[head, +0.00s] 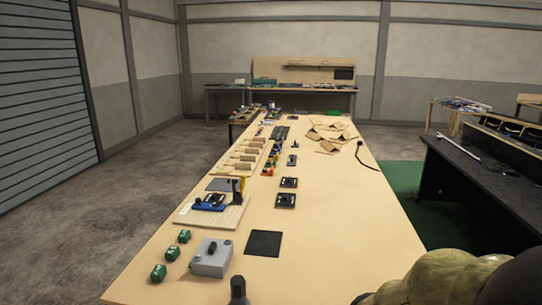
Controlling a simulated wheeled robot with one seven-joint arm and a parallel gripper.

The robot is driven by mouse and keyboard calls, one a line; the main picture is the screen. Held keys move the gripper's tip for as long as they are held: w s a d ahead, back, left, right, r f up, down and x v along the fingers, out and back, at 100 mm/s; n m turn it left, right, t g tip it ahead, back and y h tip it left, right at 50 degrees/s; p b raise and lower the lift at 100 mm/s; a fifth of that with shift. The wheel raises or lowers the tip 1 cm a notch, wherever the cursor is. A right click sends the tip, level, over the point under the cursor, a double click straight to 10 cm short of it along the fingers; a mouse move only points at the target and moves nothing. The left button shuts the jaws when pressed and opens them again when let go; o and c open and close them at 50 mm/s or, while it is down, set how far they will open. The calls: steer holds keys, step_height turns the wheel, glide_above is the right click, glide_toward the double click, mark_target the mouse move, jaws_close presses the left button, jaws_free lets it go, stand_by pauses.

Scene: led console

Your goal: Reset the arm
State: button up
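Only one head view is given. My gripper does not show in it. A rounded cream-olive and black shape fills the bottom right corner; I cannot tell which part it is. A grey console box (211,259) with a dark knob on top stands at the near end of the long wooden table (330,250). Several green blocks (171,252) lie to its left. A flat black square (263,244) lies to its right. A dark upright piece (238,290) is cut by the bottom edge.
A wooden board (225,218) with a blue and black device lies behind the grey box. Small black modules (285,200) and wooden pieces (245,160) run farther back. The table's right front is clear. A black workbench (475,185) stands at the right.

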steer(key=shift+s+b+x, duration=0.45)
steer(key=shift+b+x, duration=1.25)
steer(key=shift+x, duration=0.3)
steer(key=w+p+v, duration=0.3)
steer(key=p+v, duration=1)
steer(key=p, duration=0.1)
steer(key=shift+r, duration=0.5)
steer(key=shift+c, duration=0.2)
